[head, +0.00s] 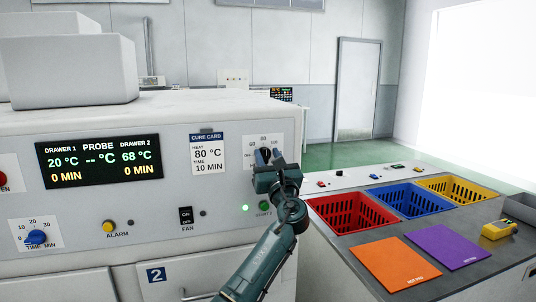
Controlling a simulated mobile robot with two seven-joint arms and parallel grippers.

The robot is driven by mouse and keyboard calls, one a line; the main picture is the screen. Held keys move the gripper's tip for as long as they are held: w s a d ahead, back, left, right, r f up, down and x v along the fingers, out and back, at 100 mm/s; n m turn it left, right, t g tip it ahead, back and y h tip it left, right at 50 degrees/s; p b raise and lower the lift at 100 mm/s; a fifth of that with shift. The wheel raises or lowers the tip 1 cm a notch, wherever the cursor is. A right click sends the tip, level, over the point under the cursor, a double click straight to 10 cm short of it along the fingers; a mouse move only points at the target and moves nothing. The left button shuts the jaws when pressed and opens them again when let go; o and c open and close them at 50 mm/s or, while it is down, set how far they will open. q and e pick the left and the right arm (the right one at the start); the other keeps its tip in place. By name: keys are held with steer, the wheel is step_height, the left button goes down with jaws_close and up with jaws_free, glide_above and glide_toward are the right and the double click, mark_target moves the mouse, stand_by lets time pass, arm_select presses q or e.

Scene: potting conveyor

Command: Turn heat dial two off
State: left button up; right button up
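The heat dial (265,155) is on the right end of the white oven's front panel, on a small white scale plate with marks including 60 and 80. The gripper hides the lower part of the dial and plate, so the pointer's setting and the grip are unclear. The display (99,160) reads 68 °C and 0 MIN for drawer 2, and 20 °C and 0 MIN for drawer 1. My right gripper is out of view.
A cure card (208,154) reads 80 °C, 10 MIN. Below are a blue time dial (36,237), yellow alarm button (108,227), black fan switch (186,216) and green start button (264,208). Red (350,227), blue (410,211) and yellow (461,201) baskets sit on the right counter.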

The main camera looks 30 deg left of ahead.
arm_select(q)
steer(key=shift+w+a+r, duration=0.1)
steer(key=shift+w+a, duration=0.05)
steer(key=shift+a, duration=0.05)
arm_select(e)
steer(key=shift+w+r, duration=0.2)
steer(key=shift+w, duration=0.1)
arm_select(q)
steer(key=c, duration=0.6)
jaws_close()
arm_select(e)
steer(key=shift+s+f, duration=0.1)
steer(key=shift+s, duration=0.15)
arm_select(q)
steer(key=shift+n+b, duration=0.3)
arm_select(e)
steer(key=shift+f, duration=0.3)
